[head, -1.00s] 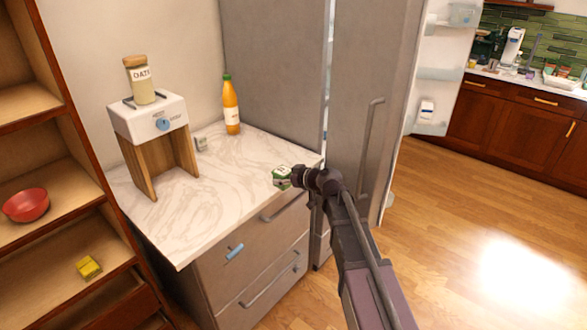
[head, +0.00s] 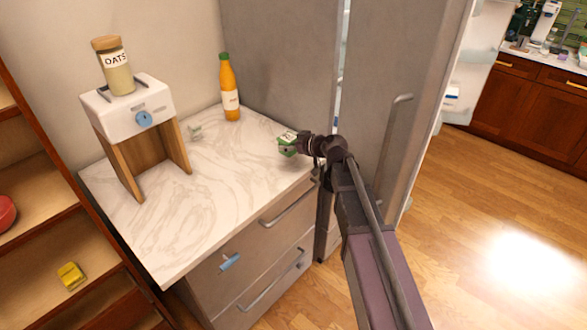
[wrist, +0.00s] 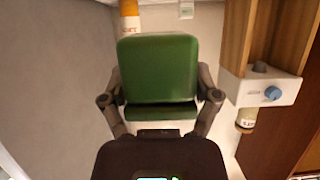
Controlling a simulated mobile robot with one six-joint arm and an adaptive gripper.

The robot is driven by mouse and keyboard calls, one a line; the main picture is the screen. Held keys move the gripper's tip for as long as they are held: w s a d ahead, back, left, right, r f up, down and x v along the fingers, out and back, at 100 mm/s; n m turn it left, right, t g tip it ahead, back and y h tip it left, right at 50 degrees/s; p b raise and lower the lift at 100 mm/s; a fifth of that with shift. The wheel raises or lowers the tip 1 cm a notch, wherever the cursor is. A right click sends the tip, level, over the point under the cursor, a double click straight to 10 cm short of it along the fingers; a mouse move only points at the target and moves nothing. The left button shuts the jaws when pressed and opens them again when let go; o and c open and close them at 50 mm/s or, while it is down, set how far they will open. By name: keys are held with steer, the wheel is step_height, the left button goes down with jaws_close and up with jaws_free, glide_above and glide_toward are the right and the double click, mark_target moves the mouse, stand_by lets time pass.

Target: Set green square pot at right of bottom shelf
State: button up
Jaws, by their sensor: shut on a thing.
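The green square pot (wrist: 158,70) is held between the two fingers of my gripper (wrist: 160,98) in the wrist view. In the head view my gripper (head: 300,146) is shut on the green pot (head: 287,148), above the right part of the marble counter near the fridge. The pot's far side is hidden. A wooden shelf unit (head: 42,225) stands at the left edge, only partly in view. A red bowl (head: 5,212) sits on one shelf and a yellow block (head: 71,275) lies on the shelf below it.
The marble counter (head: 200,215) holds a white-topped wooden stand (head: 125,108) with an oats jar (head: 115,70), an orange bottle (head: 229,90) and a small pale box (head: 195,132). Grey fridge doors (head: 400,80) stand behind my arm. The counter's front is clear.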

steer(key=shift+w+d, duration=0.25)
steer(key=shift+w, duration=0.1)
stand_by(0.4)
steer(key=b, duration=0.6)
glide_above(291, 174)
step_height(291, 174, down, 6)
steer(key=shift+s+f, duration=0.1)
steer(key=shift+f, duration=0.1)
steer(key=shift+f+b, duration=1.75)
steer(key=shift+b, duration=0.25)
steer(key=shift+f, duration=0.2)
steer(key=o, duration=1.1)
